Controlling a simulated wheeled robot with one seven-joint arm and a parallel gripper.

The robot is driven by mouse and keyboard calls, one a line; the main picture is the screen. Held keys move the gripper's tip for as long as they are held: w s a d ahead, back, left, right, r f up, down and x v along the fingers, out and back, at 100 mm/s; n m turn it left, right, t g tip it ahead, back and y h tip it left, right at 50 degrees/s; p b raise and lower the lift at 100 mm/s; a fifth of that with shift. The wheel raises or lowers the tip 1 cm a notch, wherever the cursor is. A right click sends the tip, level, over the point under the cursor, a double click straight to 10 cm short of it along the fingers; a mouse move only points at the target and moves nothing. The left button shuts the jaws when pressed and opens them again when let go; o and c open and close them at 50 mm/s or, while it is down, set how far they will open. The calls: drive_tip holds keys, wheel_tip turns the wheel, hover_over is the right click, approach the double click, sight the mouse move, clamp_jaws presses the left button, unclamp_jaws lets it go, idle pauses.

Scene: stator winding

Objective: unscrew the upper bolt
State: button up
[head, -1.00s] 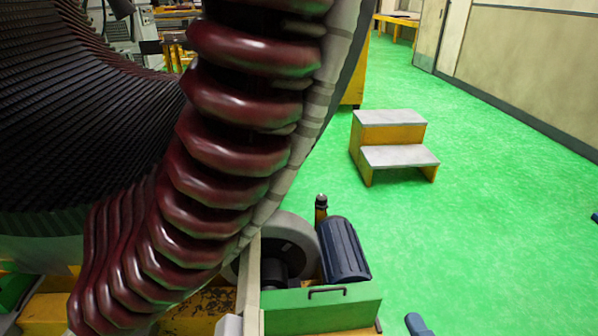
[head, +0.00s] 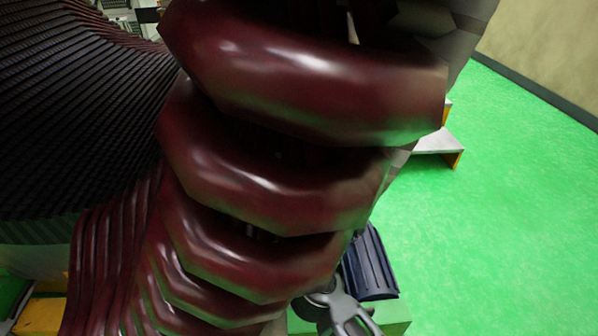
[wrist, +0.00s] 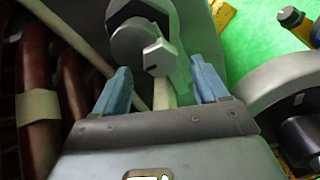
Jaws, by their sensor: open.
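In the wrist view a grey bolt (wrist: 158,58) with a round shank end and a flat-sided tip stands ahead of my gripper (wrist: 163,86). A dark hex nut (wrist: 143,14) sits behind it at the top edge. My two blue fingers are apart, one to the left and one to the right of the bolt's tip. They do not appear to touch it. I cannot tell whether this is the upper bolt. No bolt shows in the head view, where large dark red coils (head: 300,80) fill the middle. A grey part of my arm (head: 340,308) shows below them.
The black ribbed stator core (head: 70,110) is at the left. A dark blue motor (head: 370,265) stands beyond the coils on a green base. A yellow and grey step (head: 440,145) is partly hidden. Green floor (head: 500,220) is open to the right. Red coils (wrist: 72,85) lie left of my gripper.

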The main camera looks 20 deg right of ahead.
drive_tip(key=x, duration=0.6)
drive_tip(key=shift+w+d, duration=0.15)
drive_tip(key=shift+w, duration=0.2)
drive_tip(key=shift+c, duration=0.2)
drive_tip(key=c, duration=1)
drive_tip(key=n+p, duration=0.1)
drive_tip(key=n, duration=0.1)
drive_tip(key=shift+r+n, duration=0.1)
drive_tip(key=shift+n, duration=0.3)
drive_tip(key=shift+n+p, duration=0.9)
drive_tip(key=shift+n, duration=0.8)
